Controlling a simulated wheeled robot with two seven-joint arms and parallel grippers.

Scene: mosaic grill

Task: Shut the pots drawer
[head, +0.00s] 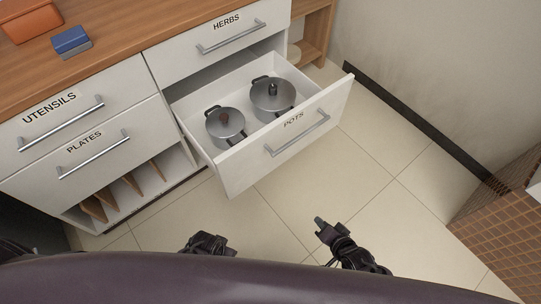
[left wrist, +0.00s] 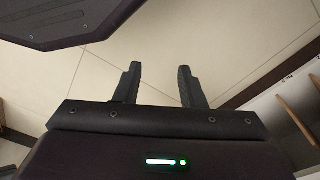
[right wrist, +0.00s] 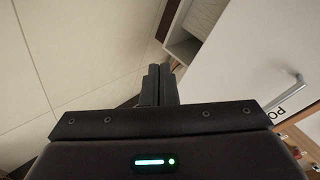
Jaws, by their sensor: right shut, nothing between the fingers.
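The white pots drawer (head: 290,141), labelled POTS, is pulled well out of the cabinet below the herbs drawer. It has a metal bar handle (head: 297,134), and two grey lidded pots (head: 226,124) (head: 272,95) stand inside. My right gripper (head: 319,222) is shut and empty, in front of the drawer face and apart from it. In the right wrist view its fingers (right wrist: 160,70) are together, with part of the drawer front (right wrist: 250,55) to the right. My left gripper (left wrist: 157,78) is open and empty over the floor; only part of that arm shows in the head view.
The herbs (head: 218,40), utensils (head: 58,105) and plates (head: 95,146) drawers look closed. An orange box (head: 30,20) and a blue box (head: 71,41) sit on the wooden counter. The tiled floor in front is clear. A brown tiled block (head: 500,225) stands at the right.

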